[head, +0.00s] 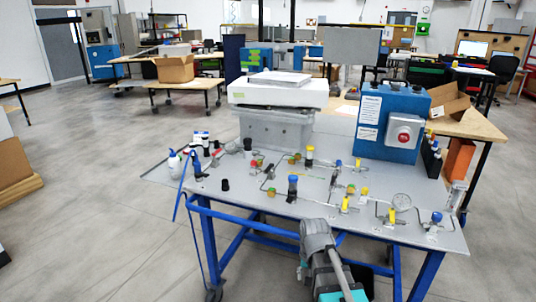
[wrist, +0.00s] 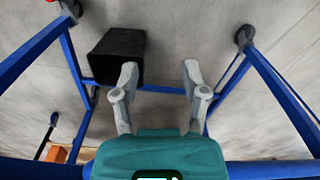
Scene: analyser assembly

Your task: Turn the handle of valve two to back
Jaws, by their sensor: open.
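The grey panel table (head: 235,200) carries thin metal tubing and several small valves with coloured handles. Yellow handles stand near the front (head: 345,204) and right front (head: 391,214). A blue handle (head: 436,217) is at the right front corner, and a blue-topped part (head: 293,186) stands near the middle. No label is readable, so I cannot tell which one is valve two. My gripper (wrist: 160,70) is open and empty in the wrist view, with both fingers apart over the floor; no valve shows there. In the head view my arm rises at the front edge, and its fingers are not clearly visible.
A blue box with a red knob (head: 404,131) and a white-topped grey unit (head: 278,92) stand at the table's back. A squeeze bottle (head: 174,163) is at the left. Below, the wrist view shows a black bin (wrist: 117,55) and blue frame legs (wrist: 72,60) on casters.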

